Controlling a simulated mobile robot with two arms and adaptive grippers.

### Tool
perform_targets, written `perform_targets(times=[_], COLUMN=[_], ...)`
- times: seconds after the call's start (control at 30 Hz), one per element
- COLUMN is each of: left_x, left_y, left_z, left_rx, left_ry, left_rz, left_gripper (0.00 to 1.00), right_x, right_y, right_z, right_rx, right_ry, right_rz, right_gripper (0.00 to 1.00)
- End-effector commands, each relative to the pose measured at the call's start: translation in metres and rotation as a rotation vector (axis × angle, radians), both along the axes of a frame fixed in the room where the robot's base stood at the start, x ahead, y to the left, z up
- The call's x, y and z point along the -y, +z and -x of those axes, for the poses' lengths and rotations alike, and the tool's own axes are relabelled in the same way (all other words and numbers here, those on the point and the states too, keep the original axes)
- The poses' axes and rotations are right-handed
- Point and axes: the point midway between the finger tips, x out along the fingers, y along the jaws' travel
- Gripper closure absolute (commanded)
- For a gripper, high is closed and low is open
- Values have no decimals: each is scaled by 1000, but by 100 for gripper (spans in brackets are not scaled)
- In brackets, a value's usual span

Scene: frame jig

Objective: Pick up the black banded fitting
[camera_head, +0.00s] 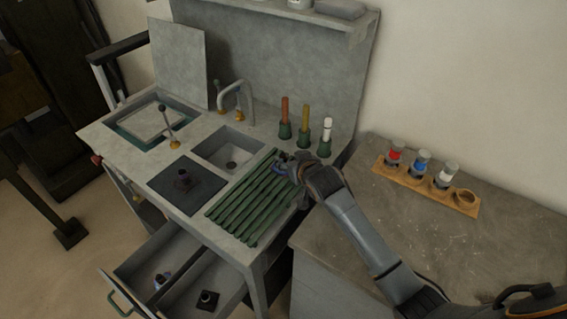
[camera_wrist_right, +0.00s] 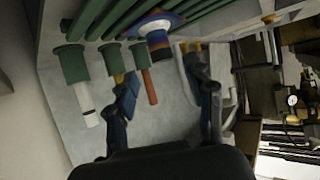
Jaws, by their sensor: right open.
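My right gripper (camera_head: 289,166) is over the right end of the green slatted rack (camera_head: 240,205). In the right wrist view its fingers (camera_wrist_right: 160,66) are apart, with nothing clasped. Just beyond the fingertips, at the slats, is a dark-bodied piece (camera_wrist_right: 158,42) with a blue-rimmed pale flange and coloured bands. My left gripper is not in view.
Three handled tools in green holders (camera_head: 304,139) stand close behind the gripper. A tap (camera_head: 236,95) rises behind the small sink. A wooden rack (camera_head: 386,172) at right holds red, blue and white banded fittings and one empty place. The right-hand counter is otherwise mostly clear.

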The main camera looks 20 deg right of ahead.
Motion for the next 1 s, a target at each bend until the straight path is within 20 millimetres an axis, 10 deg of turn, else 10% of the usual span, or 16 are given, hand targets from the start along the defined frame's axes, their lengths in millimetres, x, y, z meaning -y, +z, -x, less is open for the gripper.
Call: perform_targets(times=[0.77,1.0], left_x=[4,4], left_y=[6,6], left_z=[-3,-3], left_rx=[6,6], left_ry=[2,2], left_rz=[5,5], left_gripper=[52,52], right_x=[-8,-7], right_y=[-28,-28], right_z=[-43,-43], right_rx=[-1,-1], right_ry=[1,0], right_rz=[0,0], right_gripper=[47,90])
